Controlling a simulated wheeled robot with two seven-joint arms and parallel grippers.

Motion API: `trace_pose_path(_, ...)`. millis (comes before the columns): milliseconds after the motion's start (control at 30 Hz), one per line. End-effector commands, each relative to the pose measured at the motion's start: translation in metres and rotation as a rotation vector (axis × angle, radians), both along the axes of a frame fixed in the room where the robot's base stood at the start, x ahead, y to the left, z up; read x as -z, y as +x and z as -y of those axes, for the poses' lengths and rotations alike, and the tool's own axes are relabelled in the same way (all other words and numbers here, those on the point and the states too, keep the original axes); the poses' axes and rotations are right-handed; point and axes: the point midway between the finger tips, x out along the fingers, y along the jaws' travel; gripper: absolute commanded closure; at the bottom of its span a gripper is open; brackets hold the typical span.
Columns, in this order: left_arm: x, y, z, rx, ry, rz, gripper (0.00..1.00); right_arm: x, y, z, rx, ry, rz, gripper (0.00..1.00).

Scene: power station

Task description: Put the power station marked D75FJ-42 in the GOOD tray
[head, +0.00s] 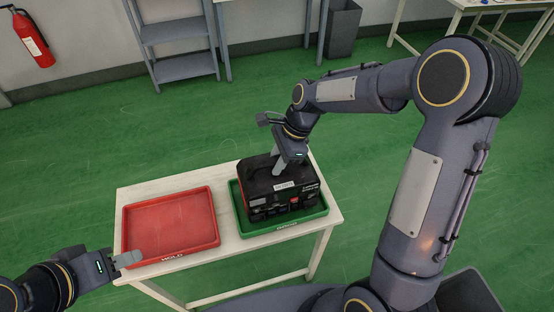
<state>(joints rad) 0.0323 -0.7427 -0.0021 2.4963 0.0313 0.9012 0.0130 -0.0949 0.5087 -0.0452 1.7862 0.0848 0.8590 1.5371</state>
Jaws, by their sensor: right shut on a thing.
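The power station (262,186) is a black box with a handle on top, a small white label too small to read, and red marks on its front. It stands upright within the green tray (300,222); whether its base rests fully on the tray floor is hard to tell. The lettering on the green tray's front is too small to read surely. My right gripper (278,167) is shut on the power station from above, at its handle. My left gripper (130,258) is at the near left corner of the red tray, away from the power station; its finger gap is not clear.
An empty red tray (170,222) with HOLD on its front lies left of the green one on a white table (160,186). Green floor (80,160) surrounds the table. A grey shelf (178,68), a dark bin (343,28) and a fire extinguisher (33,40) stand far behind.

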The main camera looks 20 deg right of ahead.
Motion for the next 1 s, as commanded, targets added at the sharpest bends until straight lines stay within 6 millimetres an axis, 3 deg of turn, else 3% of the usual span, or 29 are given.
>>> trace_pose_path(867,0.0051,0.0000,0.0000,0.000,0.000,0.000,0.61,0.0069,0.0018,-0.0011,0.001,0.003,0.007,1.00)
trace_pose_path(900,0.0046,-0.0001,0.0001,0.000,0.000,0.000,0.61,0.0065,0.0017,-0.0010,0.001,0.003,0.007,0.71)
trace_pose_path(1000,0.0047,0.0000,0.0000,0.000,0.000,0.000,0.61,0.0072,0.0013,-0.0009,0.000,0.002,0.005,0.58)
